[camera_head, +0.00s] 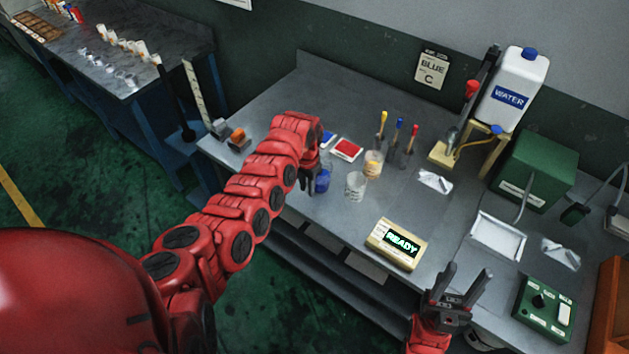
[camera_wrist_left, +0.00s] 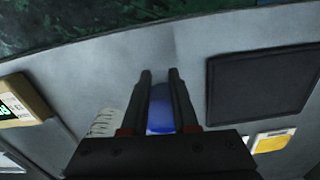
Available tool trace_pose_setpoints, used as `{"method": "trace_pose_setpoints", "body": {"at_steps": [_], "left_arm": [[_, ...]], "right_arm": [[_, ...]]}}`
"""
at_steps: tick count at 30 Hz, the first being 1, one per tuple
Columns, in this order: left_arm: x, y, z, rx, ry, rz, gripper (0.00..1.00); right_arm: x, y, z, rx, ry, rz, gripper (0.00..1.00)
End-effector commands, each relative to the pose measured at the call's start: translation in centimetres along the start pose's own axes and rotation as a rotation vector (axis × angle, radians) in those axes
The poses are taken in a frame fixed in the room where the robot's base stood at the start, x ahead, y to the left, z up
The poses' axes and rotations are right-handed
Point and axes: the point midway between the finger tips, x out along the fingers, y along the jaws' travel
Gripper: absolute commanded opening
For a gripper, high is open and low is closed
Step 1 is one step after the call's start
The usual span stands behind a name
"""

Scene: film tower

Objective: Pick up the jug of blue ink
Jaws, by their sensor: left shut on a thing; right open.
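The jug of blue ink (camera_head: 322,182) stands near the front edge of the bench in the head view, partly hidden by my left gripper (camera_head: 308,187). In the left wrist view the blue of the jug (camera_wrist_left: 160,112) shows between the two dark fingers of my left gripper (camera_wrist_left: 160,80), which is shut on it. I cannot tell whether the jug is clear of the bench top. My right gripper (camera_head: 462,285) is open and empty above the front right of the bench.
A clear jug (camera_head: 355,186) and a jug with yellow (camera_head: 373,164) stand just right of the blue one. A box reading READY (camera_head: 396,244) lies near the front edge. A red pad (camera_head: 346,148) is behind. A water container (camera_head: 512,88) stands at the back right.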

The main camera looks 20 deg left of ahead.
Motion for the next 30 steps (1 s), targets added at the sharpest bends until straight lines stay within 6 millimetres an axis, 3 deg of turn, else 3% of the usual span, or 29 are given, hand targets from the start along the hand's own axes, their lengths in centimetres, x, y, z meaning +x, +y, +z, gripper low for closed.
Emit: {"method": "trace_pose_setpoints", "body": {"at_steps": [14,30], "left_arm": [[-1.7,0.0,-0.1,0.001,0.003,-0.001,0.00],[-7.3,0.0,-0.1,0.000,0.003,-0.002,0.00]], "right_arm": [[-0.7,0.0,0.1,0.000,0.000,0.000,0.50],[-3.1,-0.1,0.5,0.000,0.000,0.000,0.50]]}}
